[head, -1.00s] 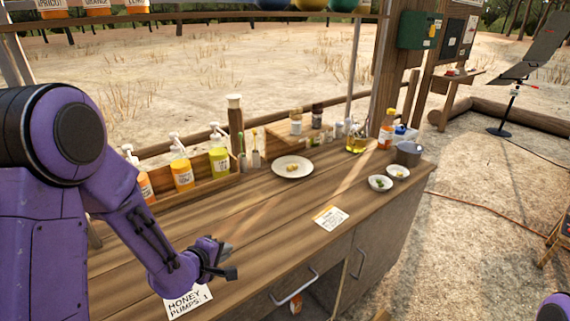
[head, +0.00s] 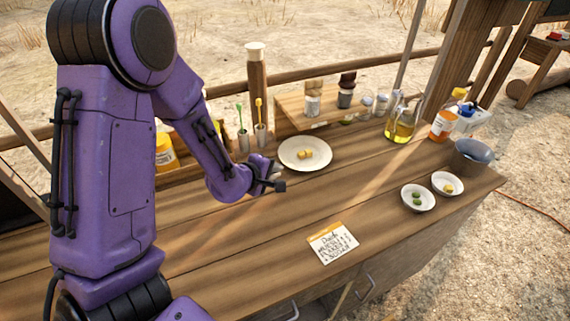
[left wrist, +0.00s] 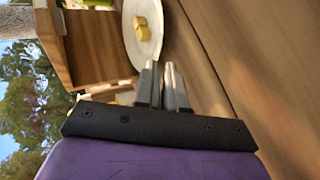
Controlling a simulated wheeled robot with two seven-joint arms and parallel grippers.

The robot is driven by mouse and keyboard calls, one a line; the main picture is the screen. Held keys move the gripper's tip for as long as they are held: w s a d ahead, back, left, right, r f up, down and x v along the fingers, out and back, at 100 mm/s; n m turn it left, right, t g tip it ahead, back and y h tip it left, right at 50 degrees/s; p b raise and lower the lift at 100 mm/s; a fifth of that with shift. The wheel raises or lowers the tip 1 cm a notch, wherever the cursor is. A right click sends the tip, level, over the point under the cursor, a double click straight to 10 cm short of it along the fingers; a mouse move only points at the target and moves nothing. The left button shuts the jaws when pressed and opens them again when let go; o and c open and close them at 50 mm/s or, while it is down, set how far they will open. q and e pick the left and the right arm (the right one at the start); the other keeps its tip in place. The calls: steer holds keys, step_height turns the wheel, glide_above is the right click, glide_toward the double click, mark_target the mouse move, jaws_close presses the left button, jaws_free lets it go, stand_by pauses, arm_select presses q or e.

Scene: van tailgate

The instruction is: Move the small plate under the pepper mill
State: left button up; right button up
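The small plate (head: 292,165) is white and round, with a few yellow pieces on it, and lies flat on the wooden counter. It also shows in the left wrist view (left wrist: 151,49), just beyond the fingertips. My left gripper (head: 277,178) is at the plate's near left side, empty, with a narrow gap between its fingers; it also shows in the left wrist view (left wrist: 162,68). I cannot tell whether it touches the plate. A dark-capped grinder (head: 346,92), which looks like the pepper mill, stands on the raised wooden board behind the plate. My right gripper is out of view.
A lighter-capped grinder (head: 313,98) and small shakers stand on the raised board (head: 291,119). Oil (head: 401,124), an orange-labelled bottle (head: 443,124), a grey pot (head: 471,157) and two small bowls (head: 418,198) are to the right. A card (head: 332,243) lies in front. The counter's middle is clear.

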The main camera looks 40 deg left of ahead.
mark_target(290, 174)
arm_select(q)
steer(key=x, duration=0.8)
steer(key=shift+w+d, duration=0.1)
steer(key=shift+d, duration=0.1)
steer(key=shift+w, duration=0.1)
jaws_close()
